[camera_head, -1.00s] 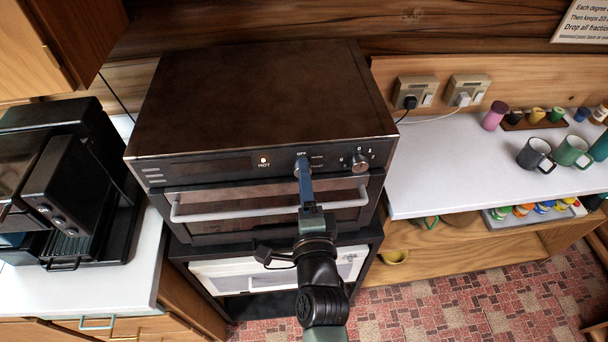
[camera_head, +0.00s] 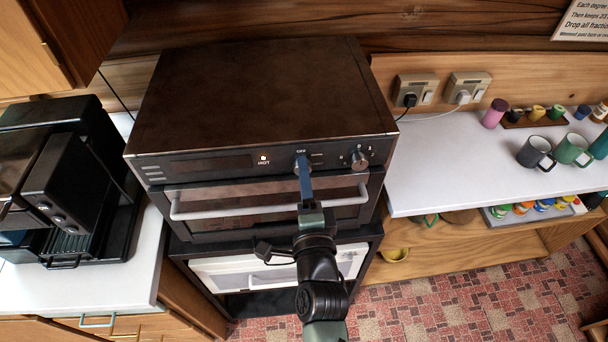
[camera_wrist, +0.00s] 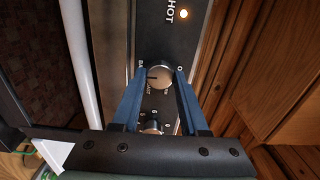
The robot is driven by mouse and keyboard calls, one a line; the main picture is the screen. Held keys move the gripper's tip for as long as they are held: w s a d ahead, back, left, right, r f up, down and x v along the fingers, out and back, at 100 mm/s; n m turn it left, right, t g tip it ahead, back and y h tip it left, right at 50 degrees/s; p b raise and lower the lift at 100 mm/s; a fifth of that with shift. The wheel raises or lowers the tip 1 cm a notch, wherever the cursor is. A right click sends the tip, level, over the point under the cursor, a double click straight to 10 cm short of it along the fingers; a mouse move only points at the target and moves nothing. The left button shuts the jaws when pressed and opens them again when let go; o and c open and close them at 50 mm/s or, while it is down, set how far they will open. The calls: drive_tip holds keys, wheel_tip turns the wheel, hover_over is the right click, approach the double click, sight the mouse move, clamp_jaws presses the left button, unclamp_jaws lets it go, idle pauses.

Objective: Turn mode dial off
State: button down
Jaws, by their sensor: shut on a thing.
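The mode dial (camera_head: 301,164) is a round silver knob on the oven's front panel, just below the printed OFF label in the head view. In the wrist view the mode dial (camera_wrist: 160,76) sits between my two blue fingers, with a dark pointer line toward the left of its face. My gripper (camera_head: 304,172) reaches up to the panel from below and is shut on this dial. The fingertips of my gripper (camera_wrist: 160,72) lie on either side of the knob. The small printed marks around the dial are partly hidden by the fingers.
A second knob (camera_head: 359,160) is to the right on the panel. A lit HOT lamp (camera_head: 264,159) is to the left. The white oven door handle (camera_head: 240,210) runs below, close to my gripper. A black coffee machine (camera_head: 65,190) stands left; mugs (camera_head: 535,152) stand right.

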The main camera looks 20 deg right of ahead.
drive_tip(key=shift+n+b, duration=3.75)
drive_tip(key=shift+n, duration=14.05)
drive_tip(key=c, duration=0.7)
unclamp_jaws()
